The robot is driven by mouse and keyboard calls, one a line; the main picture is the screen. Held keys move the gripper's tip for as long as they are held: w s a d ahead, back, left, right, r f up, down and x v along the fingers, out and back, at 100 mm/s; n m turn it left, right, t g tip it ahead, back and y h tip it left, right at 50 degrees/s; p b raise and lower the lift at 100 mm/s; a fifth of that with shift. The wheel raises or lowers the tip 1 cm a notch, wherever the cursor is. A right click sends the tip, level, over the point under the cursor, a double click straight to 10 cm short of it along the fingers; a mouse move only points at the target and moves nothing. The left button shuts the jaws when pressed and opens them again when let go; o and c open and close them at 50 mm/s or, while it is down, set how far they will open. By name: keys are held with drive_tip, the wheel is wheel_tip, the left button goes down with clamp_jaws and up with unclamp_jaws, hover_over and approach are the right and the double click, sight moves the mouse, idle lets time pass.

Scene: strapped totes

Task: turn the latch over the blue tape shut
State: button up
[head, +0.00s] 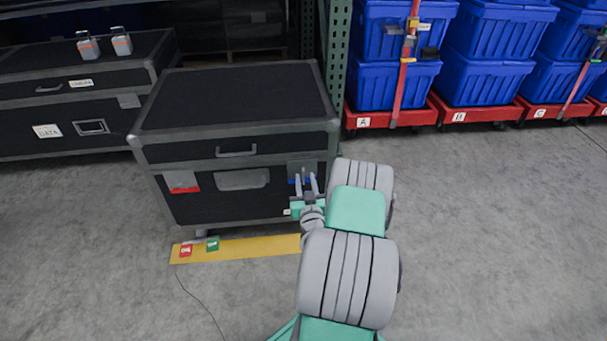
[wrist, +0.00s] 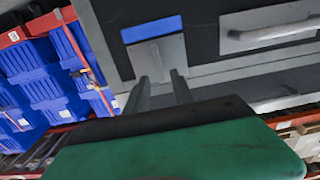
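The black case (head: 235,110) with grey metal edges stands on the floor. A strip of blue tape (head: 293,181) marks its right front latch (head: 301,167), a grey metal plate. In the wrist view the blue tape (wrist: 152,29) lies beside the grey latch plate (wrist: 158,55). My gripper (head: 307,177) is at this latch, its two fingers pointing at the case front. In the wrist view my gripper (wrist: 160,80) has its fingers apart, with tips at the plate's near end. I cannot tell whether they touch it. The fingers partly hide the latch in the head view.
Red tape (head: 184,188) marks the case's left latch. A handle (head: 237,153) is on the lid front. A yellow floor strip (head: 255,246) holds a red tag and a green tag. Blue totes (head: 490,75) on red dollies stand at right. The floor at right is clear.

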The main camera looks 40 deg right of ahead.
sight(304, 175)
drive_tip(key=shift+p+x, duration=0.35)
drive_tip(key=shift+x, duration=1.65)
drive_tip(key=shift+c, duration=0.4)
clamp_jaws()
